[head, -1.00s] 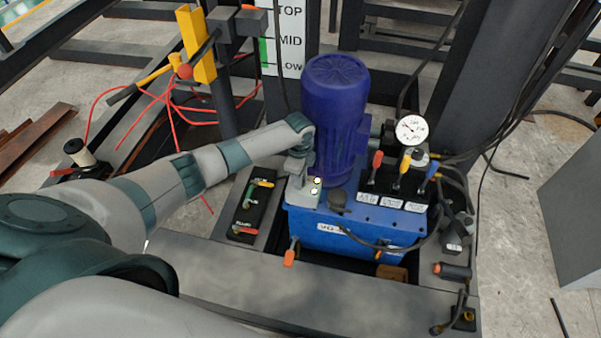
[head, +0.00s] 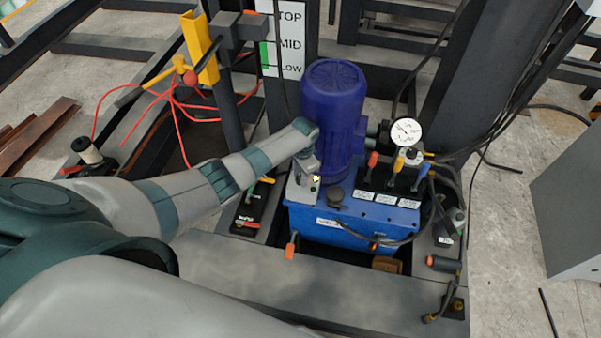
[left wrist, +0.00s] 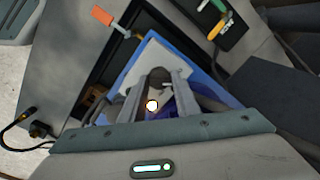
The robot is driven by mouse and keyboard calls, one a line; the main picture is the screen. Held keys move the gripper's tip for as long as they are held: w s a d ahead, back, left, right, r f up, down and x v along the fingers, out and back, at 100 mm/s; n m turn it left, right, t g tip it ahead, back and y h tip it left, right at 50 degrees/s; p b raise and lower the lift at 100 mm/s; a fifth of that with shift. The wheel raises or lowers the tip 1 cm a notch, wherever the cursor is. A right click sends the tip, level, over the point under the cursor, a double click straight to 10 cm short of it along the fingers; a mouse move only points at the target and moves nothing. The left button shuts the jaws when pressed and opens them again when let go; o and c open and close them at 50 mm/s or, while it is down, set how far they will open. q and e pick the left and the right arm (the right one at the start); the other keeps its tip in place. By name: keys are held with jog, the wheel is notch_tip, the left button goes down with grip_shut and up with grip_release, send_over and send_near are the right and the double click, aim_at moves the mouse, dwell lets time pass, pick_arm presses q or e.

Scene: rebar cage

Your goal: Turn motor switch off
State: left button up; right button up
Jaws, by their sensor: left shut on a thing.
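The motor switch box (head: 303,193) is a small light-grey box on the left end of the blue power unit, beside the blue motor (head: 335,110). My left gripper (head: 308,176) points down at the top of this box and is shut on the motor switch, which is mostly hidden by the fingers. In the left wrist view, the fingers (left wrist: 165,85) come close together, with a glowing orange-white lamp (left wrist: 152,105) just by them. The switch's exact position cannot be told. My right gripper is out of view.
A valve block with red, yellow and blue levers (head: 398,165) and a pressure gauge (head: 406,132) stand right of the motor. A black panel with small coloured handles (head: 254,205) lies left of the box. An orange-handled lever (head: 291,246) juts out in front. Cables hang at right.

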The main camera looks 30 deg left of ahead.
pick_arm(q)
jog(key=shift+s+d+f+n+p, duration=0.15)
jog(key=shift+n+p, duration=0.2)
jog(key=shift+n, duration=0.75)
jog(key=o, duration=1)
jog(key=shift+r, duration=0.2)
jog(key=shift+w+r, duration=0.2)
jog(key=shift+r, duration=0.7)
jog(key=r, duration=1)
jog(key=d+r, duration=0.1)
jog(key=r, duration=0.4)
jog(key=shift+s+r, duration=0.2)
jog(key=shift+s, duration=0.05)
